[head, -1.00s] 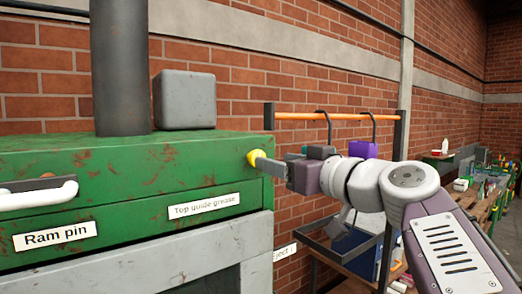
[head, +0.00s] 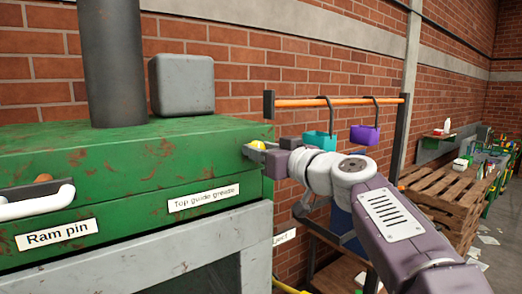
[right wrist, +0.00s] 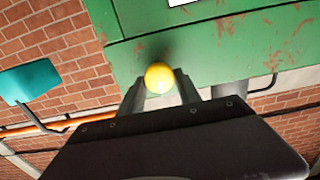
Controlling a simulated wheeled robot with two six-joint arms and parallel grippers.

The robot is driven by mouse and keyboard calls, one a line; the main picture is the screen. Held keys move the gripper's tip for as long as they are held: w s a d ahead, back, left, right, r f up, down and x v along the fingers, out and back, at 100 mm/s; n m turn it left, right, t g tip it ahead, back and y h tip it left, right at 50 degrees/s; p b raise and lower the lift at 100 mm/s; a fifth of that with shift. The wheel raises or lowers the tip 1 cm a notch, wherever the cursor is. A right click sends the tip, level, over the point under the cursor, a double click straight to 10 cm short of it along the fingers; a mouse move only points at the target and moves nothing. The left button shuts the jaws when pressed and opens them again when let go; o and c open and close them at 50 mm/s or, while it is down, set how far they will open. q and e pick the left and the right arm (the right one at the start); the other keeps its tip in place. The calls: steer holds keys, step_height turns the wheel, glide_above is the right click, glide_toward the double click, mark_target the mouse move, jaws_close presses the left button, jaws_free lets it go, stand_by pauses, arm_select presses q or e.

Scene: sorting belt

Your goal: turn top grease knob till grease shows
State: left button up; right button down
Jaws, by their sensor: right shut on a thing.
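The yellow grease knob (head: 257,145) sits on the right side of the green machine head (head: 130,165), by the label "Top guide grease" (head: 203,197). In the right wrist view the knob (right wrist: 159,76) shows as a round yellow ball between two grey fingers. My right gripper (head: 255,149) is shut on the knob, its fingers on either side of it, reaching in from the right. The knob's base is partly hidden by the fingers. I see no grease in either view. My left gripper is not in view.
A white handle (head: 38,205) sits on the machine's front above the "Ram pin" label (head: 56,234). An orange rail (head: 340,102) holds a teal bin (head: 319,146) and a purple bin (head: 364,135) behind my right arm. Wooden pallets (head: 448,190) stand at the right.

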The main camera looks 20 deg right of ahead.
steer(key=shift+f, duration=0.1)
steer(key=m+b, duration=0.1)
steer(key=m, duration=0.7)
steer(key=m+b, duration=0.2)
steer(key=m, duration=0.6)
steer(key=shift+w+d+f+m, duration=0.1)
steer(key=shift+d+f+m, duration=0.1)
steer(key=shift+m, duration=0.1)
stand_by(0.4)
steer(key=c, duration=1.1)
jaws_free()
steer(key=shift+o, duration=1.1)
steer(key=shift+w, duration=0.1)
